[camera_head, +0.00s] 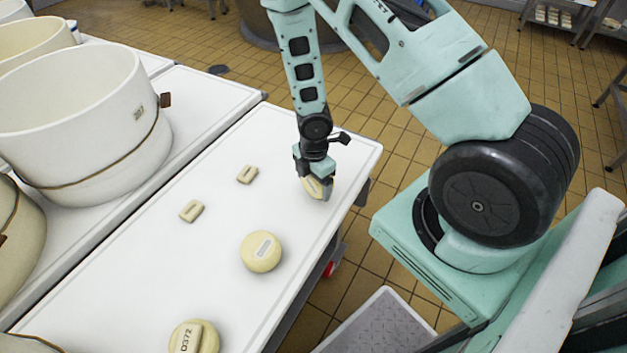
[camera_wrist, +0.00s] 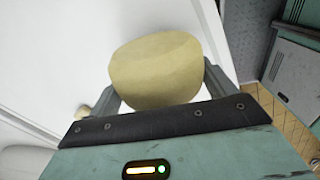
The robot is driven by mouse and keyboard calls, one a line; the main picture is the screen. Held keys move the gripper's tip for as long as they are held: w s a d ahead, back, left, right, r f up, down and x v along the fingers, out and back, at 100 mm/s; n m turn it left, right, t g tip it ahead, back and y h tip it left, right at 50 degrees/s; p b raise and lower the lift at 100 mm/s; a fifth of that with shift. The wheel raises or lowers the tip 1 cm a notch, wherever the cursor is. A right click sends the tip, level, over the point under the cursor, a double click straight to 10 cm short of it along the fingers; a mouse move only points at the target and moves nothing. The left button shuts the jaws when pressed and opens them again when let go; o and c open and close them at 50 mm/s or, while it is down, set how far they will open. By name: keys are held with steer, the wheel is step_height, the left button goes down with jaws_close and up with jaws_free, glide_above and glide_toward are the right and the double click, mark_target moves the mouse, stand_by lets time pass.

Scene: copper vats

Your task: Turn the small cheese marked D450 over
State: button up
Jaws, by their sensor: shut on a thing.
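My gripper (camera_head: 314,180) is shut on a small pale yellow cheese (camera_head: 312,187) near the far right corner of the white table. The cheese looks tilted on its edge in the head view, with part of a pale label showing. Whether it touches the table is hard to tell. In the wrist view the same cheese (camera_wrist: 156,70) sits between the two grey fingers, and no marking can be read. Its D450 mark cannot be confirmed. Another small cheese (camera_head: 261,256) lies flat nearby with a label too small to read. A cheese marked D372 (camera_head: 207,338) lies at the front.
The white table (camera_head: 225,230) also holds two small pale blocks (camera_head: 247,174) (camera_head: 191,211). Large cream-coloured round moulds (camera_head: 75,120) stand on the tables at the left. The table's right edge is close to my gripper. The table's middle has free room.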

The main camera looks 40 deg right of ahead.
steer(key=shift+f+b, duration=0.6)
steer(key=shift+f, duration=0.1)
stand_by(0.7)
steer(key=o, duration=1.1)
steer(key=shift+o, duration=0.2)
step_height(320, 180, up, 17)
steer(key=p, duration=0.8)
steer(key=shift+r, duration=0.2)
steer(key=shift+a+r, duration=0.1)
steer(key=s+a+r+m+p, duration=0.1)
steer(key=s+a+r+m, duration=0.35)
steer(key=a+r, duration=0.45)
steer(key=s+a+r+m+p, duration=0.25)
steer(key=s+a+r, duration=0.25)
steer(key=a+r, duration=0.4)
steer(key=s+a+r+m, duration=0.3)
steer(key=s+r, duration=0.2)
steer(key=s, duration=0.3)
steer(key=shift+s+r+y, duration=0.15)
steer(key=shift+r+y, duration=0.15)
steer(key=shift+r, duration=0.1)
